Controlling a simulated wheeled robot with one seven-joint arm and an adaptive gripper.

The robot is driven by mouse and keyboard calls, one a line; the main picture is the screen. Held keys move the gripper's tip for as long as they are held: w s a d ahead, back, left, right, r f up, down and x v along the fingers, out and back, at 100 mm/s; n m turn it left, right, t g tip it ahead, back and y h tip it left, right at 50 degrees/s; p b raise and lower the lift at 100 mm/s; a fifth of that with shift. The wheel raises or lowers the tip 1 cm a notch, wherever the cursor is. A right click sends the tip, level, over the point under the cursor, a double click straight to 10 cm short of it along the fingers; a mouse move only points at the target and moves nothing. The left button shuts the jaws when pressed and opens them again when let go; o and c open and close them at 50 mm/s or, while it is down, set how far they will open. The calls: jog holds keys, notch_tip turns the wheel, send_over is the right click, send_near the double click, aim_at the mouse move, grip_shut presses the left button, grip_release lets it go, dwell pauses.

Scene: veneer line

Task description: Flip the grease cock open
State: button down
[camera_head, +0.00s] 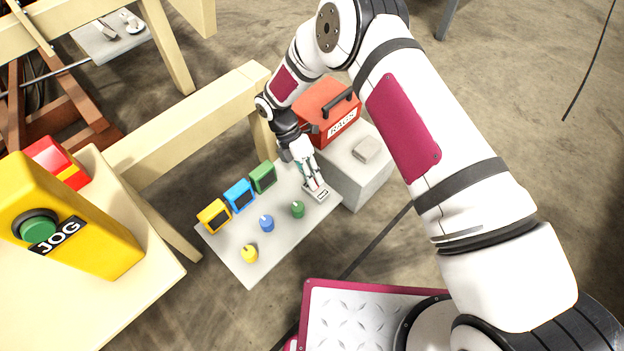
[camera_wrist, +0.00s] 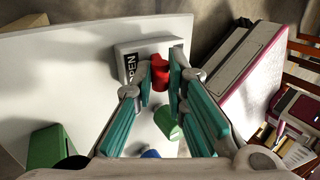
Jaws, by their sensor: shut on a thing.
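The grease cock's red handle (camera_wrist: 160,74) stands at a pale block with a dark label reading OPEN (camera_wrist: 131,66), partly hidden by a finger. In the head view the labelled block (camera_head: 321,194) sits at the far right end of a light grey panel (camera_head: 247,270). My gripper (camera_head: 313,184) reaches down over that end and hides the red handle there. In the wrist view my gripper (camera_wrist: 161,80) has its teal-padded fingertips on both sides of the red handle, shut on it.
A green knob (camera_head: 298,209), a blue knob (camera_head: 266,223) and a yellow knob (camera_head: 250,254) stand on the panel, with green, blue and yellow boxes (camera_head: 214,216) behind. A red RAGS box (camera_head: 322,106) stands close to my gripper. A yellow JOG box (camera_head: 100,245) is left.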

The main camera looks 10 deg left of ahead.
dwell(0.4)
jog(key=c, duration=1.6)
grip_release()
jog(key=v, duration=0.8)
